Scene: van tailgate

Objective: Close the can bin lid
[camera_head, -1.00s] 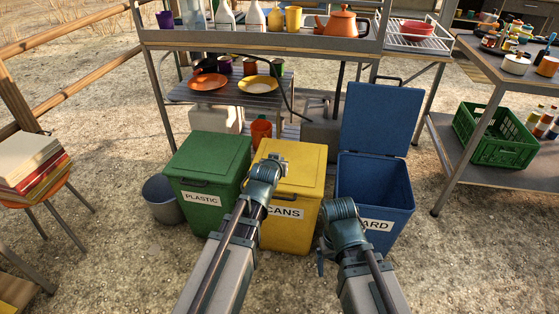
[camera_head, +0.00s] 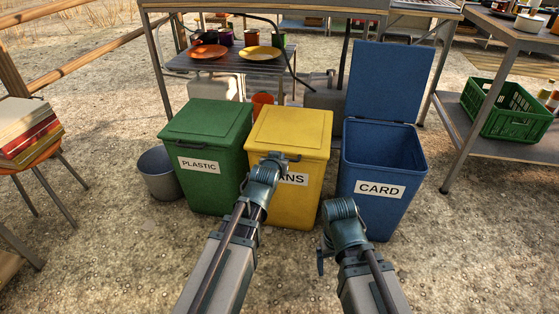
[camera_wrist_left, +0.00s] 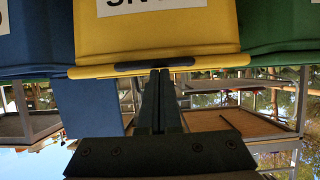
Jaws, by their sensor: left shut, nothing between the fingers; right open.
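The yellow can bin (camera_head: 293,205) stands between the green and blue bins, its label partly hidden by my left arm. Its yellow lid (camera_head: 290,130) lies flat and shut on top. My left gripper (camera_head: 274,160) is shut and empty at the bin's front, near the lid's front edge. In the left wrist view, which is upside down, the shut fingers (camera_wrist_left: 158,85) point at the dark handle (camera_wrist_left: 155,64) on the lid's edge; whether they touch cannot be told. My right gripper (camera_head: 322,264) is open and empty, low in front of the blue bin.
The green plastic bin (camera_head: 205,155) has its lid down. The blue card bin (camera_head: 380,190) is open, its lid (camera_head: 390,80) raised. A grey bucket (camera_head: 158,172) stands left of the green bin. A table (camera_head: 240,65) with plates stands behind. The ground in front is clear.

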